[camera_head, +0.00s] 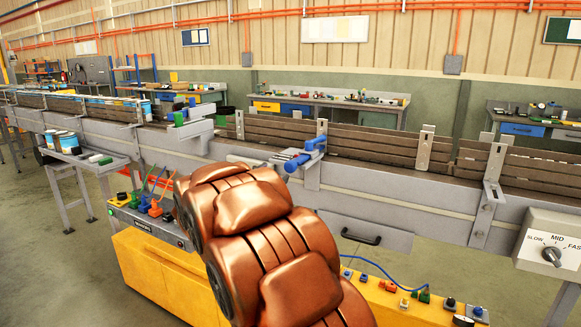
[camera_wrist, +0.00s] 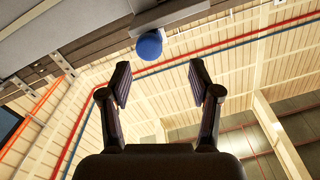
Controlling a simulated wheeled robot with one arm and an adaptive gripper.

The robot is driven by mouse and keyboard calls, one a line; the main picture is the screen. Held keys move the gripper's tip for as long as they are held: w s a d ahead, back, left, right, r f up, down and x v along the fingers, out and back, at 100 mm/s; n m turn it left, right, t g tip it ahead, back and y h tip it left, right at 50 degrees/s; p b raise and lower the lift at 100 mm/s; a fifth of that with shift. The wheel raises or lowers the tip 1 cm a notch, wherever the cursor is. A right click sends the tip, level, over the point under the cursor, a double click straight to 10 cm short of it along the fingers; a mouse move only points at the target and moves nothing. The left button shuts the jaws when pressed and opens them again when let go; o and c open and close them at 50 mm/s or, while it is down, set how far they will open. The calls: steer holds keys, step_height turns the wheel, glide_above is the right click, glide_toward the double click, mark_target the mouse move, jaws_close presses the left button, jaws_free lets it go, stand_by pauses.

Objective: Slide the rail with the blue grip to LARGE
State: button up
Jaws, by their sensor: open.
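The blue grip (camera_head: 314,146) sits on the conveyor's near side, pointing toward me, beside a grey metal bracket (camera_head: 322,129). Dark brown rail boards (camera_head: 375,142) run behind it along the belt. In the wrist view the grip's round blue end (camera_wrist: 149,46) shows ahead of and between the fingertips, near the top. My gripper (camera_wrist: 160,78) is open and empty, with a gap to the grip. In the head view my copper-coloured arm covers the lower middle, and my gripper cannot be made out there. No LARGE mark is legible.
The conveyor (camera_head: 395,205) crosses the whole head view. A speed dial box (camera_head: 552,250) stands at right. A yellow bench (camera_head: 160,265) with a small control box and buttons is below. A side table with cans (camera_head: 85,160) is at left.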

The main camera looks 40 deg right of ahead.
mark_target(289, 166)
steer(key=shift+m+g, duration=0.3)
steer(key=shift+g, duration=0.1)
steer(key=shift+s+d+r+p+x, duration=0.1)
steer(key=shift+s+p+x, duration=0.15)
steer(key=shift+x, duration=1.15)
steer(key=shift+s+d+r+p+x, duration=0.15)
steer(key=shift+p+x, duration=0.1)
steer(key=shift+x, duration=1.15)
steer(key=shift+s+a+p+x, duration=0.1)
steer(key=shift+s+p+x, duration=0.15)
steer(key=shift+x, duration=1.15)
jaws_close()
